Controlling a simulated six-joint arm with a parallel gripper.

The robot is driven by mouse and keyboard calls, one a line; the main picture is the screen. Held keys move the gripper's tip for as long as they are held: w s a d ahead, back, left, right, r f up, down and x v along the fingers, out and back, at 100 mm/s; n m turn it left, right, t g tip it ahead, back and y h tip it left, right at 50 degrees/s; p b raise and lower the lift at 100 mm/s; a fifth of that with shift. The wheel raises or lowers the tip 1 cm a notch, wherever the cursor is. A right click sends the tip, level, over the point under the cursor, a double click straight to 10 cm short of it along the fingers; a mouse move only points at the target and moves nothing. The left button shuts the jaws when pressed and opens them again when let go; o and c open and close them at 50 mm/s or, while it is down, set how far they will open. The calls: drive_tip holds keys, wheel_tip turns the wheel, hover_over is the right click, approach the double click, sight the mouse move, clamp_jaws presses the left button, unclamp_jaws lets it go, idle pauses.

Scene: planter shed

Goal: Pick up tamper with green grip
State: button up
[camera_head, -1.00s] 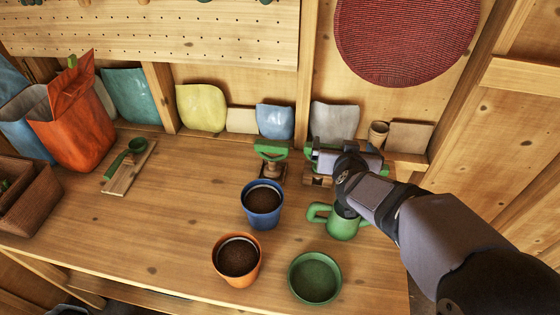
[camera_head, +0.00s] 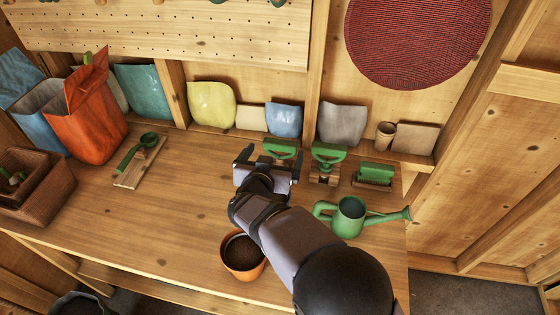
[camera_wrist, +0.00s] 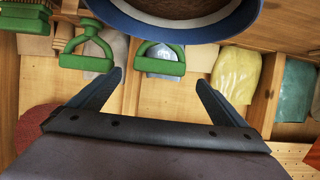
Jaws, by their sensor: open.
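Two upright tools with green loop grips stand at the back of the bench. The left one, a tamper with green grip (camera_head: 281,144), is just beyond my gripper (camera_head: 270,160), which hides its lower part. The other green-grip tool (camera_head: 328,152), on a wooden block, stands to its right. In the wrist view, the nearer-to-centre green grip (camera_wrist: 160,71) shows beyond the open, empty fingers (camera_wrist: 158,80), and the other grip (camera_wrist: 86,62) lies to its left. The grips look alike, and their bases are partly hidden. My gripper touches neither visibly.
A blue pot (camera_wrist: 180,28) of soil is close in the wrist view. An orange pot (camera_head: 243,268) is under my arm. A green watering can (camera_head: 348,218) and green-backed brush-like tool (camera_head: 374,172) stand right. The bench's left middle is clear.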

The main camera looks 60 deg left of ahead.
sight(279, 146)
drive_tip(key=shift+p+x, duration=1.15)
drive_tip(key=shift+x, duration=1.65)
drive_tip(key=shift+d, duration=0.1)
drive_tip(key=c, duration=1.5)
drive_tip(key=shift+c, duration=0.2)
